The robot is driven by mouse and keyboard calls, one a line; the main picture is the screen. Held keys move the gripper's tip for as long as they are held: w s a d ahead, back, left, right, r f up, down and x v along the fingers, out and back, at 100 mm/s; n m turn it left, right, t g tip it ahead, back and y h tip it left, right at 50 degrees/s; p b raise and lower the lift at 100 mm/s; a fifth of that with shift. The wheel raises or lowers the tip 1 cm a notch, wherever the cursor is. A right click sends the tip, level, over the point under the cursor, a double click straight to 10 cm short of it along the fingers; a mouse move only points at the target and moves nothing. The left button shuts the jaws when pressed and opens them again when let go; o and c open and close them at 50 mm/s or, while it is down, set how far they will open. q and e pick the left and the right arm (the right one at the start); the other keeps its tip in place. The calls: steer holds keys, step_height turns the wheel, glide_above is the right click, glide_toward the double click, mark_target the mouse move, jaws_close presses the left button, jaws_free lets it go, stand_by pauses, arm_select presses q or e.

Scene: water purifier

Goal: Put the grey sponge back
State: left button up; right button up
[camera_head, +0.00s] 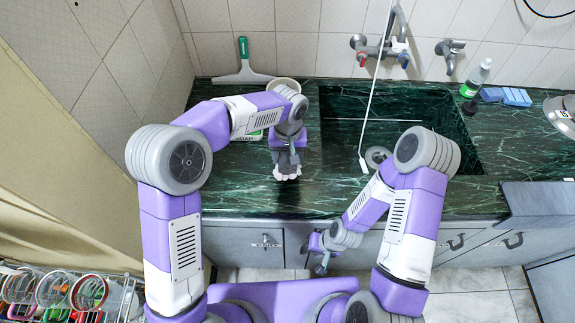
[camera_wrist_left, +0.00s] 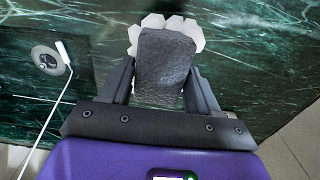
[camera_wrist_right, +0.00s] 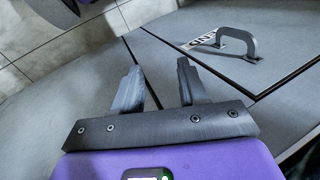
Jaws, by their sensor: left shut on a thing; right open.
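The grey sponge (camera_wrist_left: 163,65) is held between the two fingers of my left gripper (camera_wrist_left: 160,75), seen in the left wrist view. My left gripper (camera_head: 287,160) points down over the counter, left of the sink, in the head view. A white scalloped thing (camera_wrist_left: 193,33) shows right behind the sponge's far end; it also shows under the gripper in the head view (camera_head: 287,174). I cannot tell whether the sponge touches it. My right gripper (camera_wrist_right: 158,82) is open and empty, low in front of the grey cabinet doors; in the head view it is below the counter edge (camera_head: 322,264).
The green marble counter (camera_head: 240,190) has a sink (camera_head: 435,105) to the right of my left gripper. A white and green squeegee (camera_head: 243,70), a round cream container (camera_head: 284,84), a bottle (camera_head: 476,78) and blue sponges (camera_head: 505,96) stand farther back. A rack (camera_head: 70,292) is at lower left.

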mark_target(288, 166)
arm_select(q)
step_height(288, 166, down, 5)
steer(key=shift+w+f+b, duration=0.1)
steer(key=shift+b, duration=0.55)
steer(key=o, duration=0.9)
steer(key=shift+o, duration=0.2)
step_height(288, 166, up, 12)
steer(key=p, duration=0.3)
